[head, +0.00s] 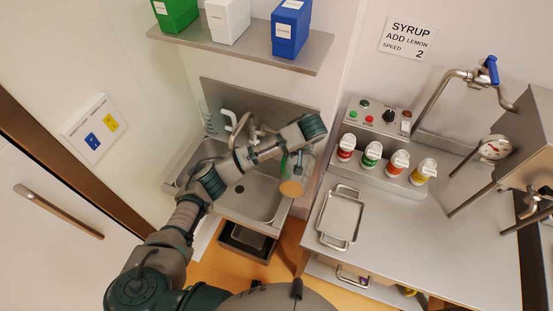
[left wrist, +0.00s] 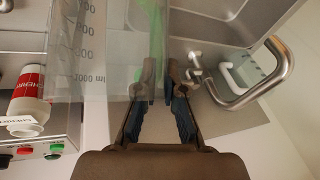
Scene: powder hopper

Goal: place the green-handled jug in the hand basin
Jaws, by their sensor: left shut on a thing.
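The green-handled jug (head: 297,173) is clear with measuring marks and hangs from my left gripper (head: 301,152) at the right side of the hand basin (head: 262,197). In the left wrist view the fingers of my left gripper (left wrist: 160,88) are shut on its green handle (left wrist: 153,30), and its clear wall (left wrist: 85,60) fills the left of the picture. In the head view the jug overlaps the basin's right rim; its height above it is hard to tell. My right gripper is not in view.
The basin's tap (head: 240,125) curves at the back, also close at right in the left wrist view (left wrist: 268,80). A clear white-handled jug (head: 214,117) stands at the basin's back left. Right of the basin are a metal tray (head: 341,216) and several syrup bottles (head: 372,153).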

